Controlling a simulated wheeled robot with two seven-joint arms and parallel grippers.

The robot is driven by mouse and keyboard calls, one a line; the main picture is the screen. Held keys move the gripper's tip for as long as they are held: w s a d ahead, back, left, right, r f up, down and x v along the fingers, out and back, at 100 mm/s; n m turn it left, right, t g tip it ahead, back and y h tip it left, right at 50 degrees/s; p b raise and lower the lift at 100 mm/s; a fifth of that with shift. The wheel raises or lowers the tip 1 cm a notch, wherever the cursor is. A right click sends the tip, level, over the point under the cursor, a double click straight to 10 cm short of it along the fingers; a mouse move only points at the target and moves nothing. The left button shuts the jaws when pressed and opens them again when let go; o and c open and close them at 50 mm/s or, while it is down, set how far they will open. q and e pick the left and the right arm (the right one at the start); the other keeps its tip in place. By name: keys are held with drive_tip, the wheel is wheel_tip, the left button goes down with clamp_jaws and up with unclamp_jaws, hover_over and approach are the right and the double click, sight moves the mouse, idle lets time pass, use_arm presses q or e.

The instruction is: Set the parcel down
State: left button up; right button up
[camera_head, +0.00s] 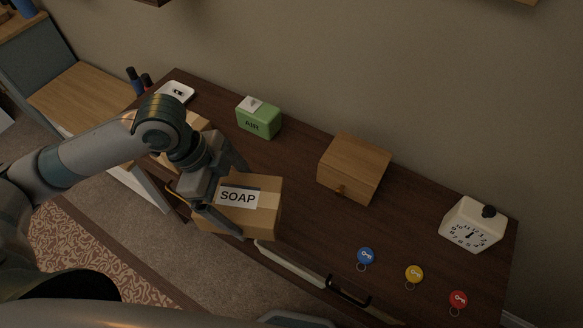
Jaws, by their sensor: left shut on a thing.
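The parcel (267,211) is a brown cardboard box with a white label reading SOAP. It is at the front edge of the dark wooden table (300,213), left of the view's middle. I cannot tell whether the parcel's underside touches the tabletop. My right gripper is not in view.
A green AIR box (258,118), a small wooden drawer box (353,168) and a white timer (473,224) stand along the back. Blue (365,256), yellow (413,273) and red (457,298) key tags lie at front right. The table's middle is clear.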

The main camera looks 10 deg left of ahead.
use_arm(q)
drive_tip(key=w+d+f+p, duration=0.3)
drive_tip(key=w+f, duration=0.4)
drive_tip(key=w, duration=0.4)
drive_tip(key=shift+w, duration=0.2)
wheel_tip(320, 180, down, 3)
drive_tip(key=shift+s+r+p, duration=0.1)
drive_tip(key=shift+r+p, duration=0.1)
drive_tip(key=shift+p, duration=0.4)
drive_tip(key=shift+a+f, duration=0.1)
drive_tip(key=shift+f, duration=0.55)
drive_tip(key=shift+f, duration=0.1)
drive_tip(key=o, duration=0.9)
drive_tip(key=shift+f, duration=0.1)
drive_tip(key=shift+o, duration=0.7)
